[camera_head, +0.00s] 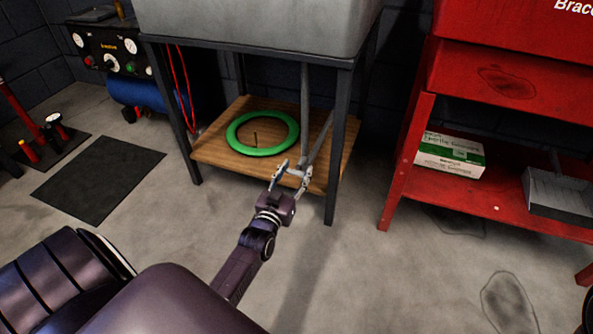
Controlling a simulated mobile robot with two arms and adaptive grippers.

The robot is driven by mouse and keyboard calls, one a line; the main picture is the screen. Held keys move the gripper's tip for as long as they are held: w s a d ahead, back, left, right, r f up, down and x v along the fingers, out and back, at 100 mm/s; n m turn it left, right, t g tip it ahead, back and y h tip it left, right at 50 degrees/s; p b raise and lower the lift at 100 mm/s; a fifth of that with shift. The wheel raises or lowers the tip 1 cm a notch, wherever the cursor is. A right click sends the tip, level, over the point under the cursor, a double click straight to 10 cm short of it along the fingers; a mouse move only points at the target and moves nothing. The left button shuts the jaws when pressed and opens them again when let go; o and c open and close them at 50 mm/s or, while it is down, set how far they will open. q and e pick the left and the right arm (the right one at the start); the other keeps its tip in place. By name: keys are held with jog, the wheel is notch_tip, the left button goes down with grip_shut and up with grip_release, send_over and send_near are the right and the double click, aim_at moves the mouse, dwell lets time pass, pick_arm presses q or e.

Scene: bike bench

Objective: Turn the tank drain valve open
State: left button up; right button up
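The grey tank (255,25) sits on a dark metal stand (341,130) at the top middle; its upper part is cut off. Thin grey bars or pipes (304,105) run down beneath it, behind my gripper. I cannot make out a drain valve handle for certain. My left gripper (291,174) reaches up in front of the stand's lower wooden shelf, below the tank. Its two fingers are spread, and I see nothing held between them. Whether it touches the bars behind it cannot be told. My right gripper is not in view.
A green ring (236,145) lies on the wooden shelf (213,152). A red workbench (398,165) with a green-and-white box (450,154) stands right. A blue-tanked compressor (150,94) and dark mat (100,185) are left. The concrete floor between the stand and the workbench is clear.

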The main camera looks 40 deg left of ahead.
pick_arm(q)
jog(key=c, duration=0.5)
